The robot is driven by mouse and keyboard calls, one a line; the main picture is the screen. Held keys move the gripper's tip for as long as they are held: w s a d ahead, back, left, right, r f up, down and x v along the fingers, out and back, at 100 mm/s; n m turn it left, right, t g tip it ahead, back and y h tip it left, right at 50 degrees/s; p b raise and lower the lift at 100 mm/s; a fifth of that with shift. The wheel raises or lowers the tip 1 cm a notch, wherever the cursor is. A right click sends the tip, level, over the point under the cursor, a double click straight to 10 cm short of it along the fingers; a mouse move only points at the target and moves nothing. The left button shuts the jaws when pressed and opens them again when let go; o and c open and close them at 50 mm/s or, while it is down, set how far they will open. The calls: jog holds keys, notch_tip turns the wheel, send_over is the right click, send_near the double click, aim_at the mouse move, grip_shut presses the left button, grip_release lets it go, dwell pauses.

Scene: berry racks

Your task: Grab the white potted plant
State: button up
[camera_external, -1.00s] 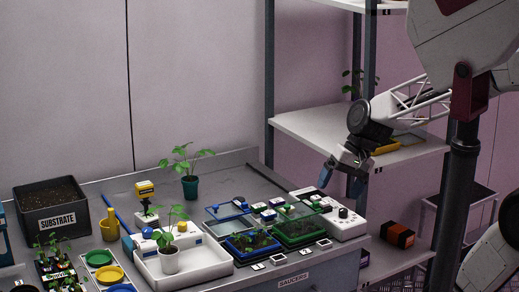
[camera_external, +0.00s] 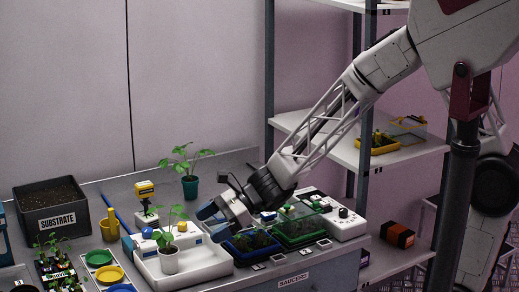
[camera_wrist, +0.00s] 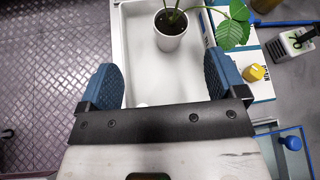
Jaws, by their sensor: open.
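My gripper (camera_external: 203,221) is above and to the right of the plant in the external view. Its blue fingers (camera_wrist: 164,84) are wide apart with nothing between them but the bare tray floor below.
A green-potted plant (camera_external: 190,188) stands behind. A white device with a blue knob (camera_wrist: 292,143) and a yellow knob (camera_wrist: 256,72) are beside the tray.

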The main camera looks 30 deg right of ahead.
aim_at(170, 249)
jog(key=a+f+m, duration=0.1)
jog(key=w+a+f+m, duration=0.1)
jog(key=w+a+f+m+t, duration=0.1)
jog(key=a, duration=0.1)
jog(key=shift+a+f+y, duration=0.1)
jog(key=shift+f+y, duration=0.2)
jog(key=shift+x, duration=1.3)
jog(key=shift+a, duration=0.1)
jog(key=shift+x, duration=2.5)
jog(key=shift+f, duration=0.15)
jog(key=shift+c, duration=0.2)
jog(key=c, duration=1)
